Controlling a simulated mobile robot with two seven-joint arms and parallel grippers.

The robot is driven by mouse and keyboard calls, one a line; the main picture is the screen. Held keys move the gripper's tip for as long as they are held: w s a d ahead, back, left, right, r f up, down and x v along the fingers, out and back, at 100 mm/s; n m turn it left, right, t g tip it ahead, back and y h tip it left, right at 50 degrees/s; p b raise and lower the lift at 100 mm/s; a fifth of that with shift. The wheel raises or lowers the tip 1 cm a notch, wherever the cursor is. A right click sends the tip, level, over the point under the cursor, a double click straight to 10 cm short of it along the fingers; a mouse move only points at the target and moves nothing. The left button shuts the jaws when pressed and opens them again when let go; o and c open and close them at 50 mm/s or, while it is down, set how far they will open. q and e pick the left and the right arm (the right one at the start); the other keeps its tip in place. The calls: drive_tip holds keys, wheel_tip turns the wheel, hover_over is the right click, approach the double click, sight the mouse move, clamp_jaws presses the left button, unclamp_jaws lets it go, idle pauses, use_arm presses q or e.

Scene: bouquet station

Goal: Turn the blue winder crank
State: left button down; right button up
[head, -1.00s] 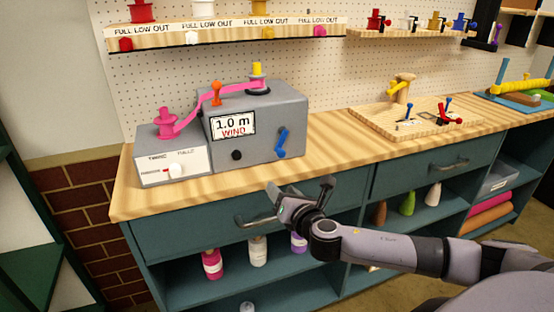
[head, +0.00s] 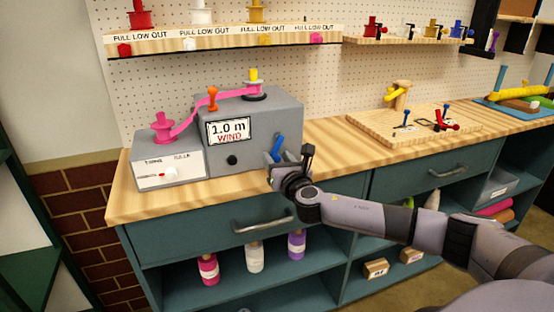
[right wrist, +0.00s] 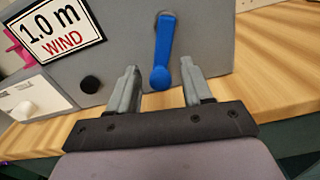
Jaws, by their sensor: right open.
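The blue winder crank (head: 278,146) is on the front of the grey winder box (head: 250,112), right of the "1.0 m WIND" display (head: 229,131). In the right wrist view the crank (right wrist: 164,50) hangs down from its pivot, with its rounded knob (right wrist: 160,78) at the lower end. My right gripper (head: 290,158) is open in front of the crank. In the right wrist view its two fingers (right wrist: 158,84) stand on either side of the knob, with gaps showing; I cannot tell how deep the knob sits between them. My left gripper is not in view.
A pink ribbon (head: 195,117) runs from a pink spool (head: 162,131) on the tension box (head: 168,166) to the winder top. A black knob (right wrist: 90,84) sits left of the crank. A wooden board (head: 375,125) with small tools lies to the right. The wooden counter front is clear.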

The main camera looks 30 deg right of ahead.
drive_tip(key=shift+w+d, duration=0.1)
drive_tip(key=shift+w, duration=0.2)
clamp_jaws()
drive_tip(key=shift+a+r+m, duration=0.15)
drive_tip(key=shift+a+m, duration=0.15)
idle(0.6)
